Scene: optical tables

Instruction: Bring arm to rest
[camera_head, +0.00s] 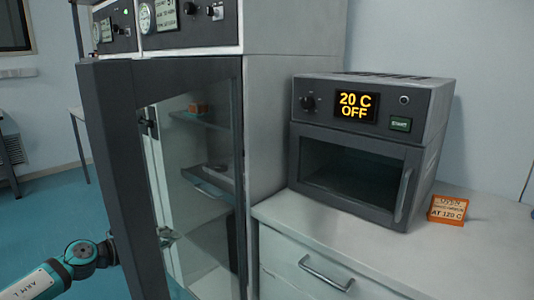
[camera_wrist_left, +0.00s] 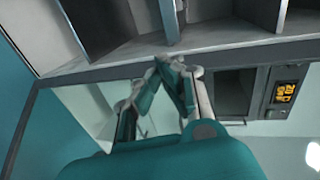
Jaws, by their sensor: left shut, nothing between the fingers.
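My left arm (camera_head: 85,257), marked ARM L, comes in low at the left and passes behind the dark-framed glass door. My left gripper (camera_head: 168,238) shows dimly through the glass, partly hidden by the door frame. In the left wrist view its fingers (camera_wrist_left: 176,66) come together at the tips, shut, with nothing between them. My right arm and gripper are not in view.
The tall cabinet's glass door (camera_head: 102,165) stands open, close to my left arm. Inside are shelves with a small orange-brown item (camera_head: 198,108). A grey oven (camera_head: 370,140) reading "20 C OFF" stands on the counter (camera_head: 400,235), beside an orange sign (camera_head: 447,210).

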